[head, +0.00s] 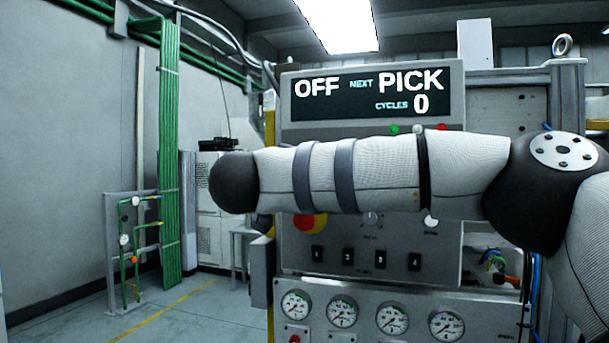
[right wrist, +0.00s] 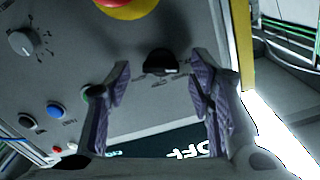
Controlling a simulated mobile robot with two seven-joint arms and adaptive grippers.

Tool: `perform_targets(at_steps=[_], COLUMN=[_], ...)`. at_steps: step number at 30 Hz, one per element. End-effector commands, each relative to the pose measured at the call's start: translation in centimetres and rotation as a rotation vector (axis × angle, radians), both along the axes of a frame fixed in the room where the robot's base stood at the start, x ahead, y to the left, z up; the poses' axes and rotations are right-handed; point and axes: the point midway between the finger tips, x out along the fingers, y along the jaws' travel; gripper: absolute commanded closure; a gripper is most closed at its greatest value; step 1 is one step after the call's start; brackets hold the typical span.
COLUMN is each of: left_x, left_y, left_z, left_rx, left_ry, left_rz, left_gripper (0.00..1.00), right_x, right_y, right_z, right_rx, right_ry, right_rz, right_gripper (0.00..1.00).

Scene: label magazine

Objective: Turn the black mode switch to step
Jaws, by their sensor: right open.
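The black mode switch (right wrist: 158,62) is on the grey panel in the right wrist view. It is a round dark knob with a light mark on its lower edge; small lettering around it is too blurred to read. My right gripper (right wrist: 160,72) is open, one finger on each side of the knob in the picture, and not shut on it. The display (head: 372,94) in the head view reads OFF, NEXT PICK, CYCLES 0. In the head view my right arm crosses the panel and hides the switch and the gripper. My left gripper is not in view.
A red emergency button on yellow (right wrist: 130,6) sits close beyond the switch. A grey knob (right wrist: 25,42) and a blue button (right wrist: 57,109) are to the left. Pressure gauges (head: 342,311) line the lower panel in the head view. Open floor lies to the left.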

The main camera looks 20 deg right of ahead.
Motion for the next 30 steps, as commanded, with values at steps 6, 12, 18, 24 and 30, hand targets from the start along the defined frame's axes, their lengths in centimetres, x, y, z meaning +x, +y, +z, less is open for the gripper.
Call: perform_targets(at_steps=[6, 12, 18, 24, 30], left_x=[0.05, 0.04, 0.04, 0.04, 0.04], left_y=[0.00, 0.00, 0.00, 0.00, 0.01], left_z=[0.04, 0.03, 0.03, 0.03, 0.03], left_rx=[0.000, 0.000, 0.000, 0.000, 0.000], left_ry=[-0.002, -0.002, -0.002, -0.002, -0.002], left_rz=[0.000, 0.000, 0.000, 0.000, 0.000], left_gripper=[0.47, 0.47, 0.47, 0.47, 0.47], right_x=[0.32, 0.31, 0.29, 0.28, 0.25], right_y=[-0.25, -0.22, -0.21, -0.21, -0.23], right_z=[0.06, 0.05, 0.04, 0.04, 0.02], right_rx=[-0.002, -0.001, -0.001, 0.020, 0.102], right_ry=[-0.001, -0.001, -0.001, -0.015, -0.071], right_rz=[0.000, 0.001, 0.001, 0.000, 0.000], right_gripper=[0.51, 0.79, 0.99, 0.99, 0.99])
